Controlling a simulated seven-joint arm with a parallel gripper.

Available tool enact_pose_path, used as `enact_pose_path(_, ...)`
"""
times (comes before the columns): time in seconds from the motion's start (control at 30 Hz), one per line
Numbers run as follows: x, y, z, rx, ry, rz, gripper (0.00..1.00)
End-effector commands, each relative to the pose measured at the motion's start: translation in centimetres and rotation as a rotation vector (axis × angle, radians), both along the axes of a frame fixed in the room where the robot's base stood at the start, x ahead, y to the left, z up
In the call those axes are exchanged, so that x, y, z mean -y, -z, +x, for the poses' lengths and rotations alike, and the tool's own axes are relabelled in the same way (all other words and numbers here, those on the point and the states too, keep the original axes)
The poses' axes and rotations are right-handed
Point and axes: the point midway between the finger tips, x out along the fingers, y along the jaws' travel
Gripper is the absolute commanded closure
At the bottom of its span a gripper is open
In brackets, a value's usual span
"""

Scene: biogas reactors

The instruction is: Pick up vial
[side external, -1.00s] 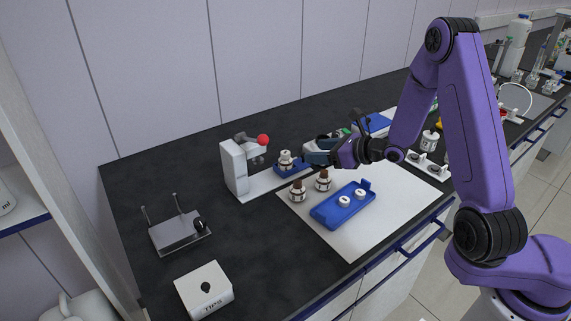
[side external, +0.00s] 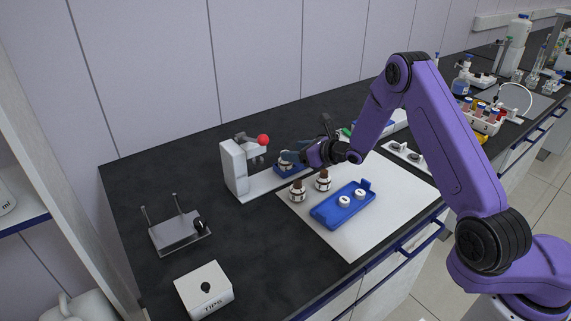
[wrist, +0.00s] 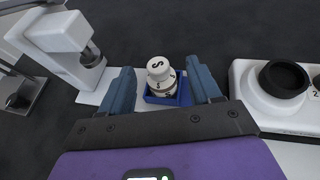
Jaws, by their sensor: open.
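The vial (wrist: 160,75) is white-capped with dark lettering and stands upright in a small blue holder (wrist: 182,94) on a white base plate. My gripper (wrist: 162,84) is open, with one blue finger on each side of the vial in the wrist view. I cannot tell whether either finger touches it. In the side external view my gripper (side external: 288,158) is at the blue holder (side external: 286,174), and its fingers mostly hide the vial there.
A white press-like device (side external: 236,168) with a red knob stands left of the holder. Two brown-topped bottles (side external: 323,181) (side external: 297,191) and a blue tray (side external: 343,206) with two white caps sit on a pale mat (side external: 385,210). Dark bench is clear behind.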

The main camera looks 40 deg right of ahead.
Motion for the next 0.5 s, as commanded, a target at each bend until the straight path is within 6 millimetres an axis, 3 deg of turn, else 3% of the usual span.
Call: enact_pose_path(0.5,-1.3,2.1,3.5,0.000,-0.001,0.000,0.37)
